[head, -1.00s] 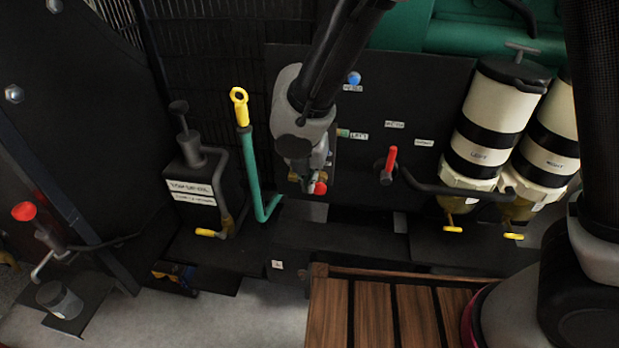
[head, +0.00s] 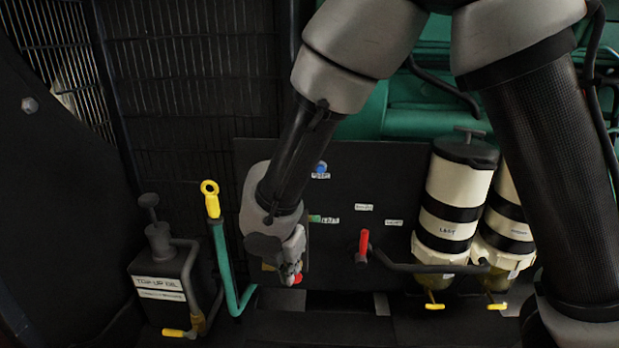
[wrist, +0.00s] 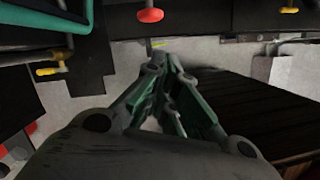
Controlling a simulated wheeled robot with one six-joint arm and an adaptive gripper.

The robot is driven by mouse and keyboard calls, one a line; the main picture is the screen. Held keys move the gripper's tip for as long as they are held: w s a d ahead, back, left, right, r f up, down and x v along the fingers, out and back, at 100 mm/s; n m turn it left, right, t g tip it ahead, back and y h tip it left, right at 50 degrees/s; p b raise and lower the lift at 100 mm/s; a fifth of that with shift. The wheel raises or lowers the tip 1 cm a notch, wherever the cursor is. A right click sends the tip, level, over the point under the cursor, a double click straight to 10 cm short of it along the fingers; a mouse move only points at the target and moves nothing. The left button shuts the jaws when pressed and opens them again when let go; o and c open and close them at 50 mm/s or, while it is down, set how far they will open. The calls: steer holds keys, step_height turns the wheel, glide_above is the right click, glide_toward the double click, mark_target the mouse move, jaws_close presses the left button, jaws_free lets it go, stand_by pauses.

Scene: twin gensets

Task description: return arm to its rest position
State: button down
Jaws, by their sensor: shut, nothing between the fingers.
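My gripper (head: 292,272) points down in front of the dark panel (head: 340,170), left of the red-handled valve (head: 364,243). In the wrist view the fingers of my gripper (wrist: 160,62) converge and are shut with nothing between them. My arm reaches from the top of the head view down to the gripper and covers part of the panel. A red knob (wrist: 150,15) shows beyond the fingertips in the wrist view. In the head view a bit of red shows right by the fingertips; I cannot tell whether it touches them.
A green pipe with a yellow top (head: 210,187) stands left of my gripper. Further left is the labelled top-up oil container (head: 158,282). Two cream-and-black filters (head: 453,205) stand to the right. In the wrist view a dark slatted surface (wrist: 245,110) lies at right, with grey floor beside it.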

steer(key=s+d+r+m, duration=0.3)
steer(key=d+r+m, duration=0.5)
steer(key=d, duration=0.5)
steer(key=s+d+r+m+t, duration=0.1)
steer(key=s+d+r+m, duration=0.3)
steer(key=d+r+m, duration=0.3)
steer(key=s+d+r+m+y, duration=0.1)
steer(key=s+d+r+m, duration=0.3)
steer(key=d+m, duration=1.2)
steer(key=d+r, duration=0.4)
steer(key=d, duration=0.1)
steer(key=shift+s+r+t, duration=0.2)
steer(key=shift+r+t, duration=0.1)
steer(key=shift+r, duration=0.05)
